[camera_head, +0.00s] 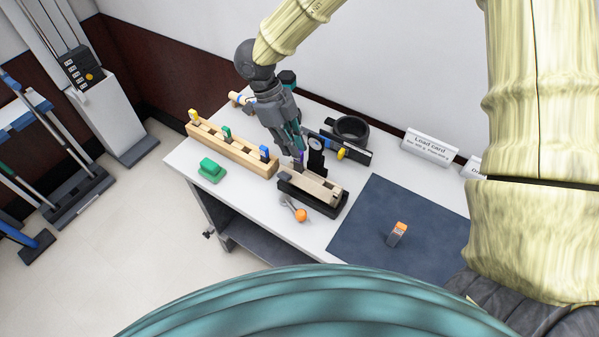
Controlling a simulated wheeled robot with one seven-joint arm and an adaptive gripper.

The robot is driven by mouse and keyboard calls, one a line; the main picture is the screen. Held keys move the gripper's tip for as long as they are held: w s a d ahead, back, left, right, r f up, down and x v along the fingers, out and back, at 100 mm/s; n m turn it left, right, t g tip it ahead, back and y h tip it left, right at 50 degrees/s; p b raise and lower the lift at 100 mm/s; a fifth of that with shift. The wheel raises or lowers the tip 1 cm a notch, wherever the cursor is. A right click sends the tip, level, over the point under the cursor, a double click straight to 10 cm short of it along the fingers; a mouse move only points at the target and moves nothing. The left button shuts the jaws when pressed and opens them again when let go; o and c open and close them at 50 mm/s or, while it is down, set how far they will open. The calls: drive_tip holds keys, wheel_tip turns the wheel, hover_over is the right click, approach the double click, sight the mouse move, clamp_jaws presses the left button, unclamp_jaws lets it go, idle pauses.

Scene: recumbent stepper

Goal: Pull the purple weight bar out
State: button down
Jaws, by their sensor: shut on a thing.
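The purple weight bar (301,156) shows as a small purple strip at my gripper's fingertips. My gripper (299,158) points down and is shut on the bar. It is over the left end of a black holder with a light wooden block (318,187) on the table. The fingers hide most of the bar, so I cannot tell how much of it is still in the holder.
A wooden rack (232,150) with yellow, green and blue pieces stands left of my gripper. A green block (211,169), an orange-knobbed tool (301,215) and a black ring (351,129) are nearby. A dark mat (375,215) with an orange-topped piece (397,233) has free room.

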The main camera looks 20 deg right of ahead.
drive_tip(key=shift+r, duration=0.35)
drive_tip(key=shift+r+p, duration=0.35)
drive_tip(key=shift+p, duration=0.25)
drive_tip(key=shift+r+p, duration=0.3)
drive_tip(key=shift+p, duration=0.05)
drive_tip(key=shift+r+p, duration=1.05)
drive_tip(key=shift+p, duration=0.1)
drive_tip(key=shift+r, duration=0.2)
drive_tip(key=shift+r+p, duration=1.35)
drive_tip(key=shift+p, duration=0.65)
